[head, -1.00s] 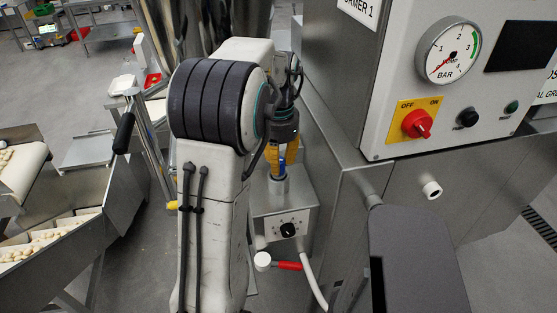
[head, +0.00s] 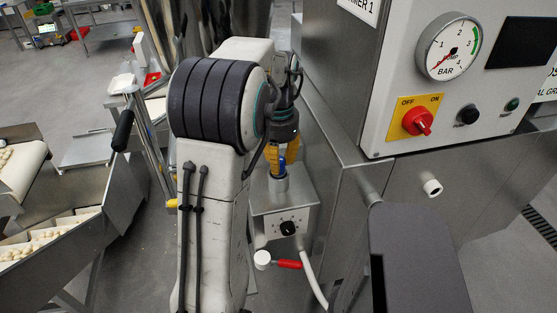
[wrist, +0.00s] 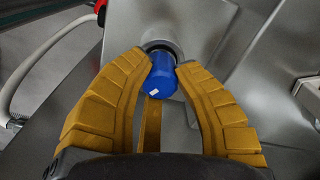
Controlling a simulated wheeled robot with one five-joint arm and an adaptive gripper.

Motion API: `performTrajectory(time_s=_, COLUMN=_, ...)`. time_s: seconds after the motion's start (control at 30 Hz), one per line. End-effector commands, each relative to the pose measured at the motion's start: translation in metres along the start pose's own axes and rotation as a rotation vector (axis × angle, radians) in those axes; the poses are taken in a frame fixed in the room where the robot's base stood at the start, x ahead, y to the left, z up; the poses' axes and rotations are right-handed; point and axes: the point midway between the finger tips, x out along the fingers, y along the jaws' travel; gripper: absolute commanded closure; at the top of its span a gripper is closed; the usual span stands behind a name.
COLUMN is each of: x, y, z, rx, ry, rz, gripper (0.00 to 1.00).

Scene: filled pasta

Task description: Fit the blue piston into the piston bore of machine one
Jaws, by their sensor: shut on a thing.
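The blue piston (wrist: 161,76) is between the yellow fingers of my gripper (wrist: 163,72) in the wrist view, and the gripper is shut on it. In the head view the blue piston (head: 282,166) shows as a small patch between the fingers of my gripper (head: 283,170). It stands at the top of a grey metal cylinder, the piston bore (head: 279,187), on a small metal box. In the wrist view the dark round mouth of the bore (wrist: 162,46) shows just past the piston's far end. How deep the piston sits in it cannot be told.
The machine cabinet (head: 340,90) with gauge (head: 447,47) and red switch (head: 417,121) stands close on the right. A conveyor (head: 60,235) is at left.

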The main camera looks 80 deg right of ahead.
Motion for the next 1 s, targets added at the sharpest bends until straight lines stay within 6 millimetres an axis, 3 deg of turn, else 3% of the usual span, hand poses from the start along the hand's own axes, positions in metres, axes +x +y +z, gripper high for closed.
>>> performTrajectory(time_s=0.33, x=0.0051, y=0.001, z=0.0021, rx=0.0, ry=-0.011, rz=0.006, gripper=1.0)
performTrajectory(time_s=0.37, x=0.0052, y=0.0011, z=0.0021, rx=0.0, ry=-0.011, rz=0.006, gripper=0.68)
performTrajectory(time_s=0.4, x=0.0051, y=0.001, z=0.002, rx=0.0, ry=-0.011, rz=0.006, gripper=0.65)
performTrajectory(time_s=0.6, x=0.0035, y=0.0006, z=0.0013, rx=0.0, ry=-0.007, rz=0.004, gripper=0.47)
performTrajectory(time_s=0.77, x=0.0027, y=0.0005, z=0.0009, rx=0.0, ry=-0.005, rz=0.003, gripper=0.46)
performTrajectory(time_s=0.9, x=0.0026, y=0.0005, z=0.0009, rx=0.0, ry=-0.005, rz=0.003, gripper=0.32)
performTrajectory(time_s=1.0, x=0.0024, y=0.0004, z=0.0008, rx=0.0, ry=-0.004, rz=0.002, gripper=0.31)
